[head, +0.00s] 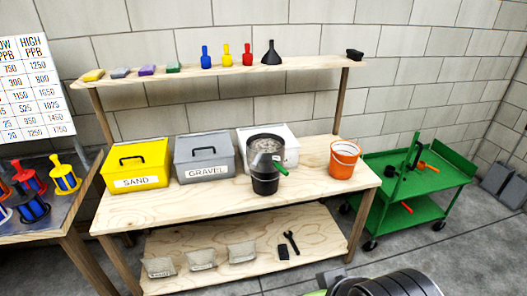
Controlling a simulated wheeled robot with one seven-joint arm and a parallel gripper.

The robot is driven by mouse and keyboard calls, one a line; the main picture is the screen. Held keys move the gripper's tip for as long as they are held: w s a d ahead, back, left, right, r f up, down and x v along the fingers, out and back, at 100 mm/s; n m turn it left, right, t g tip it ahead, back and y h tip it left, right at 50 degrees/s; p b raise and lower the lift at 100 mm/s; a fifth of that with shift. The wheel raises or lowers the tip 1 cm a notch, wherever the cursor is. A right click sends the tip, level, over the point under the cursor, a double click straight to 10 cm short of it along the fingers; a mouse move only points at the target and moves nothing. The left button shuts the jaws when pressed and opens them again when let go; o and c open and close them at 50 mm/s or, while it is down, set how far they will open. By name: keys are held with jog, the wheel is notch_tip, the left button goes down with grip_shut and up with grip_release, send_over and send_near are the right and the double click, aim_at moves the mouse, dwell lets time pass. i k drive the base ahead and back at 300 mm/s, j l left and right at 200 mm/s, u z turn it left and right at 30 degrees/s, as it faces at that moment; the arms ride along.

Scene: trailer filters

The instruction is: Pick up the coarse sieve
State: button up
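A round, dark-rimmed sieve (266,145) with a grey inside sits at the middle right of the workbench, in front of a white box. A green handle (281,168) points from it toward the lower right. A black bucket or cup (265,183) stands directly below the sieve. I cannot tell whether the sieve rests on it, or whether its mesh is coarse. Dark ribbed parts of my arm show at the bottom edge, well below the bench in the picture. My gripper's fingertips are not visible.
The workbench (210,205) also bears a yellow SAND box (135,165), a grey GRAVEL box (204,157), the white box (290,148) and an orange bucket (343,160). A shelf (215,69) runs above. A green cart (420,205) stands at right; its near floor is clear.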

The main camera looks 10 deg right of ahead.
aim_at(261, 147)
jog(key=i+l+u, duration=0.15)
jog(key=i+u, duration=0.25)
jog(key=i+l+u, duration=0.2)
jog(key=i+u, duration=0.15)
jog(key=i+l+u, duration=0.4)
jog(key=k+j, duration=0.05)
jog(key=k, duration=0.05)
